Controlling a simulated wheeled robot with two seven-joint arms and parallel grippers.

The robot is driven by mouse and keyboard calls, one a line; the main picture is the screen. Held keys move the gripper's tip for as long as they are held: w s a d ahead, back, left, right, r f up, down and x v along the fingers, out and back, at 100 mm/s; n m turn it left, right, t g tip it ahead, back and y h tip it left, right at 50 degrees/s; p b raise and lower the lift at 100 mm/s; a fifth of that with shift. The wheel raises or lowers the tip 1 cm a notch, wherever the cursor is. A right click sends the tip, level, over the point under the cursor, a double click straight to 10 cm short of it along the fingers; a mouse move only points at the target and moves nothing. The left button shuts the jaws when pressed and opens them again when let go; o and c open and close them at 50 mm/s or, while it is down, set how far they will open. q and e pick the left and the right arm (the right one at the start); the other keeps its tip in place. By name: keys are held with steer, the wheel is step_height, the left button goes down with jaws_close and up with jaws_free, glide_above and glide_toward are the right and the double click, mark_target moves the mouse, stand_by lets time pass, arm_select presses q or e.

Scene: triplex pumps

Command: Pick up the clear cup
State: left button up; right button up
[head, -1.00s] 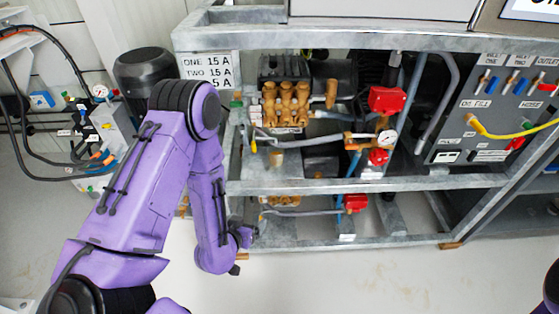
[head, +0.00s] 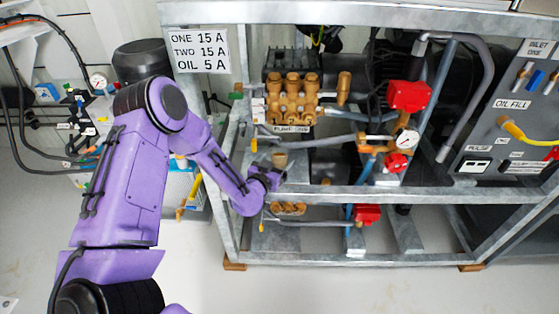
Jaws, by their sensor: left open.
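A small tan-looking cup (head: 279,158), which seems to be the clear cup, stands upright on the middle shelf of the metal frame, below the brass pump. My left gripper (head: 272,174) is at the front of that shelf, just below and in front of the cup in the picture. Its jaws are open, and the fingers are small and dark. They hide the lower part of the cup, and I cannot tell whether they touch it. My right gripper is out of view.
The frame's front rail (head: 400,194) runs just below the cup. The brass pump (head: 292,95) is above it. A yellow-tipped valve handle (head: 254,145) is close on the left, with a grey hose to the right.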

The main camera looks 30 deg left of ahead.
mark_target(277, 154)
arm_select(q)
steer(key=c, duration=1.2)
steer(key=shift+r, duration=0.15)
steer(key=shift+r+p, duration=0.45)
steer(key=shift+p, duration=0.15)
step_height(277, 154, up, 3)
steer(key=p, duration=0.2)
steer(key=shift+s+d+p, duration=0.1)
steer(key=shift+d+p, duration=0.05)
steer(key=shift+p, duration=0.25)
steer(key=shift+s+d+r+p, duration=1.7)
steer(key=shift+s+d+r, duration=0.5)
steer(key=shift+s+d, duration=0.25)
steer(key=shift+s+d+r+p, duration=1.7)
steer(key=shift+s+d+r, duration=0.5)
steer(key=shift+s, duration=0.3)
